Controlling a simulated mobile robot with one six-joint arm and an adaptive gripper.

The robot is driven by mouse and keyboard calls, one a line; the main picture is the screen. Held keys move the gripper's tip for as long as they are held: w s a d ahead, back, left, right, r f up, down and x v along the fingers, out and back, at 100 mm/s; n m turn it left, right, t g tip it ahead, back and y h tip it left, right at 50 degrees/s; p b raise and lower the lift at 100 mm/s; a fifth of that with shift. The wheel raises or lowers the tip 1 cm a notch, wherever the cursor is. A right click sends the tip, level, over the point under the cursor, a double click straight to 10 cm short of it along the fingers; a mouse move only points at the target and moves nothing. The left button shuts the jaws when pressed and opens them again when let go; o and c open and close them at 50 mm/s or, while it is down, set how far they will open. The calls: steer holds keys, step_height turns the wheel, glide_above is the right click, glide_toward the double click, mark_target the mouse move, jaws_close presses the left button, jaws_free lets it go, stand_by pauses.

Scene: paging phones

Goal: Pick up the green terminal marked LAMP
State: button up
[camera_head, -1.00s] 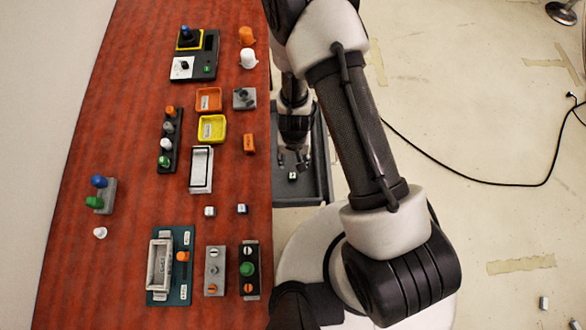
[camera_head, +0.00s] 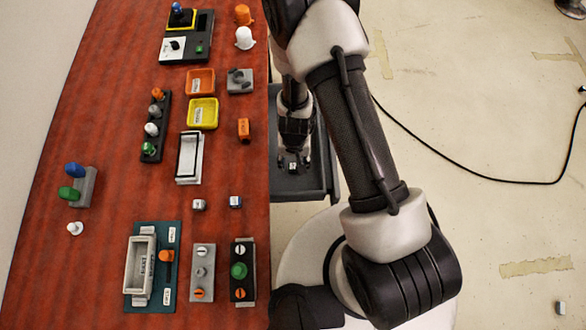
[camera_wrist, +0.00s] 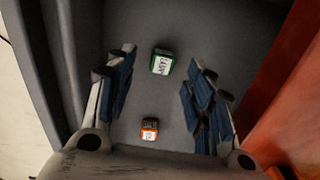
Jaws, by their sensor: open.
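A green terminal (camera_wrist: 162,62) with a white label lies on the floor of a grey tray (camera_wrist: 240,30) in the wrist view. Its lettering is turned and hard to read. My gripper (camera_wrist: 164,66) is open above the tray, with one blue-padded finger on each side of the green terminal and nothing held. An orange terminal (camera_wrist: 149,129) with a white label lies nearer the gripper's palm. In the head view, my gripper (camera_head: 293,158) reaches down over the grey tray (camera_head: 300,190), beside the table's right edge; the terminals there are too small to tell apart.
The red-brown table (camera_head: 95,130) carries an orange tray (camera_head: 200,82), a yellow tray (camera_head: 202,113), a white-framed holder (camera_head: 189,158), small blocks and several switch panels. Its edge (camera_wrist: 285,90) rises close to the right finger. The tray wall (camera_wrist: 55,60) stands left of the fingers.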

mark_target(293, 166)
steer(key=f+b, duration=0.3)
steer(key=f, duration=0.2)
steer(key=shift+w+a+b, duration=0.15)
steer(key=shift+w+b, duration=0.05)
steer(key=shift+b, duration=0.2)
steer(key=shift+r, duration=0.1)
steer(key=c, duration=1)
steer(key=shift+r, duration=0.1)
